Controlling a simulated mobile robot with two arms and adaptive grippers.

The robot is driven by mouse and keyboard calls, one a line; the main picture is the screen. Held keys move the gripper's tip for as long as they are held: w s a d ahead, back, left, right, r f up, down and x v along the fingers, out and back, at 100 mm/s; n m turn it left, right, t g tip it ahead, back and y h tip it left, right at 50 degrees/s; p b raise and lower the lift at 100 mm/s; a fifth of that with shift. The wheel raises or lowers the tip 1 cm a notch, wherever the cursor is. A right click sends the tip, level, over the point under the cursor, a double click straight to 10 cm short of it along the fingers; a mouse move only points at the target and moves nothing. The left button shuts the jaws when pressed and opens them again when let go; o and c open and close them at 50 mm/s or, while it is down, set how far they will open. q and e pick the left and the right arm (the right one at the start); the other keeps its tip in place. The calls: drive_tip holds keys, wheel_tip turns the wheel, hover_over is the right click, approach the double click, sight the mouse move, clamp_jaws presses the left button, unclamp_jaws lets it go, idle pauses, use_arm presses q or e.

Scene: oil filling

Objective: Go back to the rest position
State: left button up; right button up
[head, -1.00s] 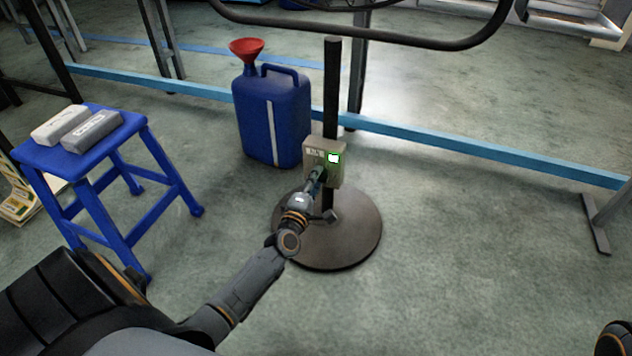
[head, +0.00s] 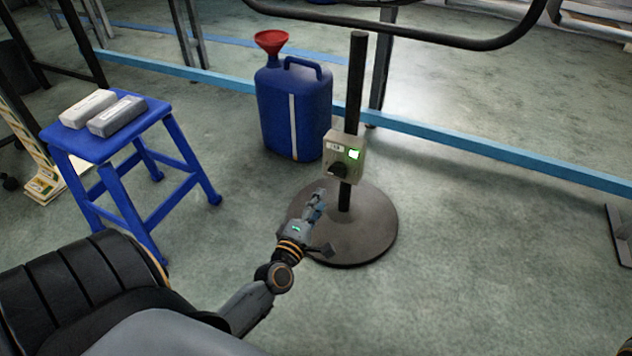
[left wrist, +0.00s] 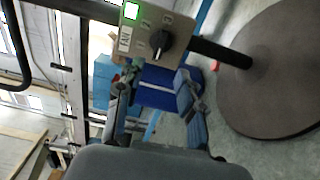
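My left gripper (head: 316,208) is in front of the dark pole, below and apart from the control box (head: 344,158). The box is beige with a lit green indicator and a black knob. In the left wrist view the two fingers of my left gripper (left wrist: 155,98) are spread with nothing between them. The control box (left wrist: 150,32) with its black knob (left wrist: 160,40) shows beyond the fingertips there. My right gripper does not show in either view.
A blue canister (head: 293,110) with a red funnel (head: 270,42) stands behind the pole. A blue stool (head: 150,118) bearing two boxes stands at left. The pole's round base (head: 370,222) is on the floor. Floor at right is mostly clear.

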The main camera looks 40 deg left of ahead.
use_arm(q)
drive_tip(key=shift+s+d, duration=0.15)
drive_tip(key=shift+s, duration=0.35)
